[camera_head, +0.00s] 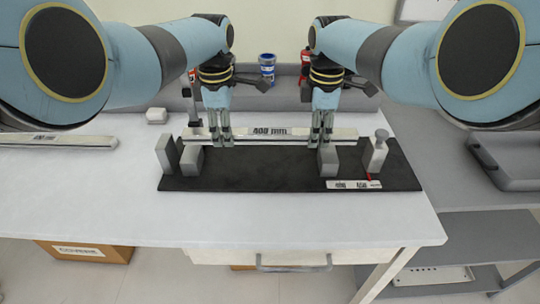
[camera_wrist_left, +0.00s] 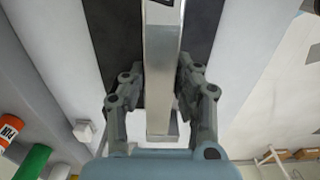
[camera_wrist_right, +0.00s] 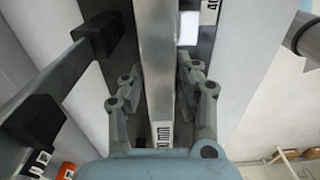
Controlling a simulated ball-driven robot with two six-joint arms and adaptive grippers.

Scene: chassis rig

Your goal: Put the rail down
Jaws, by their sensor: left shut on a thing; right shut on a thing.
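A long pale metal rail (camera_head: 298,133) with a "400 mm" label lies level across the picture. My left gripper (camera_head: 219,141) is shut on it left of the label, and my right gripper (camera_head: 321,139) is shut on it right of the label. The rail runs between the fingers in the left wrist view (camera_wrist_left: 160,75) and in the right wrist view (camera_wrist_right: 155,45). Below and nearer is a dark rig plate (camera_head: 255,178) with grey blocks, including a left block (camera_head: 190,161) and a right block (camera_head: 327,162). Whether the rail touches the rig, I cannot tell.
A grey post with a round knob (camera_head: 377,150) stands at the rig's right end. Another rail (camera_head: 60,141) lies on the white table at left. A blue can (camera_head: 267,66) stands behind. A grey tray (camera_head: 510,160) is at right. The table's front is clear.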

